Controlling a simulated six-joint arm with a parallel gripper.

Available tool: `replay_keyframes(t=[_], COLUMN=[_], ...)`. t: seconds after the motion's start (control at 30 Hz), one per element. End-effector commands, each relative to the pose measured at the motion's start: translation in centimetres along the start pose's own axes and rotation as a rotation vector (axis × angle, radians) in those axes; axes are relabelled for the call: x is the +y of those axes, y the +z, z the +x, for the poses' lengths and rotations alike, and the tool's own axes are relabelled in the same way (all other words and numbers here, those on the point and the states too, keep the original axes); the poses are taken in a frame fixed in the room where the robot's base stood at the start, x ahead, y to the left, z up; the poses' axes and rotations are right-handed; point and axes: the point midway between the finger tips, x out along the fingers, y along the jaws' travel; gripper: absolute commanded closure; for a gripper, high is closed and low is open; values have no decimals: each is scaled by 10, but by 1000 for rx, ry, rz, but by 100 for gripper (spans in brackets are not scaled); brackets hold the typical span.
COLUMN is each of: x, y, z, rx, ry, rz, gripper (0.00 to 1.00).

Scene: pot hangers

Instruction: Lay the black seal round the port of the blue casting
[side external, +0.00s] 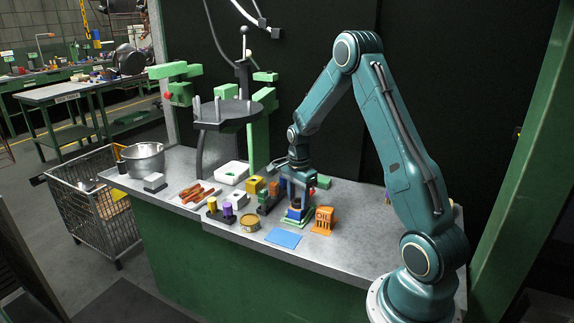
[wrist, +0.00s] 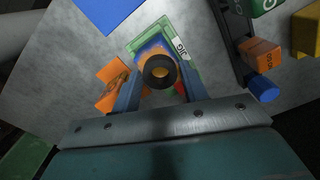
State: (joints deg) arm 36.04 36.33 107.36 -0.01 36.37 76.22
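The black seal (wrist: 160,72) is a dark ring between my gripper's fingertips in the wrist view, and both fingers appear to touch its sides. My gripper (wrist: 161,80) points down over the blue casting (wrist: 150,46), which sits in a green jig (wrist: 168,24) with a white "JIG" label. The seal hides the port, and I cannot tell whether the seal touches the casting. In the side view my gripper (side external: 297,203) is low over the blue casting (side external: 293,217).
An orange bracket (side external: 323,219) stands close beside the jig. A flat blue sheet (side external: 284,238) lies in front of it. The bench's front right is clear.

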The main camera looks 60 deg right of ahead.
Motion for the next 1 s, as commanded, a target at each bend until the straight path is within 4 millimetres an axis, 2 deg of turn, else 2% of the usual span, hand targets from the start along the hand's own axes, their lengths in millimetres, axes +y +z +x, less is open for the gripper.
replay_keyframes(t=[0.03, 0.07, 0.37, 0.57, 0.77, 1.0], x=[0, 0, 0, 0, -1, -1], y=[0, 0, 0, 0, 0, 0], z=[0, 0, -1, -8, -29, -68], rx=[0, 0, 0, 1, 1, 1], ry=[0, 0, 0, -2, -5, -6], rz=[0, 0, 0, 0, 0, 0], gripper=[46, 42, 42, 42, 42, 42])
